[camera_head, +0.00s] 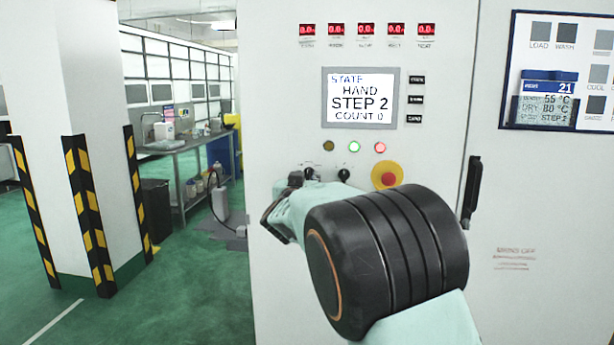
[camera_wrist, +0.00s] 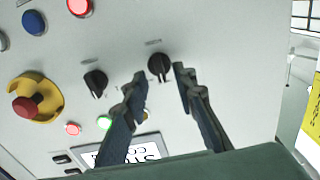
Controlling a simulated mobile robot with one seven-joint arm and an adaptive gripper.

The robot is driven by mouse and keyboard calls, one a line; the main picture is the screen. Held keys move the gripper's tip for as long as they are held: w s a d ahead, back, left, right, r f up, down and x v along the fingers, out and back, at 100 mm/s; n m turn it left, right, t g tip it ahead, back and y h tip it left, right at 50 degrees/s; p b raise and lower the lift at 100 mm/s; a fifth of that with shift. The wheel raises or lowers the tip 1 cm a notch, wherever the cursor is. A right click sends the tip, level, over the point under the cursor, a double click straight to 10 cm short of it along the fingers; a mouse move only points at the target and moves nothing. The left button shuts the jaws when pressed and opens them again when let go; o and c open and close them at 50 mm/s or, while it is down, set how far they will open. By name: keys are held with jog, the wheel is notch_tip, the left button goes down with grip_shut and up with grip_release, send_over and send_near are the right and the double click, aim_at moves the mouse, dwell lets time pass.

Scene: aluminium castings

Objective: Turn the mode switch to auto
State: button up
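Two black rotary switches sit on the white cabinet front, a left one (camera_head: 309,175) and a right one (camera_head: 343,175); their labels are too small to read, so I cannot tell which is the mode switch. In the wrist view, which is turned over, one switch (camera_wrist: 159,66) lies between the fingertips of my gripper (camera_wrist: 161,77) and the other switch (camera_wrist: 95,83) lies outside them. My gripper is open, its fingers apart on both sides of the knob; contact is not visible. In the head view my gripper (camera_head: 274,215) is largely hidden. The display (camera_head: 360,98) reads HAND, STEP 2, COUNT 0.
A red emergency stop on a yellow base (camera_head: 387,176) is right of the switches. Lamps (camera_head: 354,147) sit above them, green and red lit. A black door handle (camera_head: 472,190) is further right. A striped pillar (camera_head: 85,150) and a workbench (camera_head: 185,143) stand left.

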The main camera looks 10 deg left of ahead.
jog(key=shift+w, duration=1.05)
jog(key=shift+c, duration=0.4)
grip_shut()
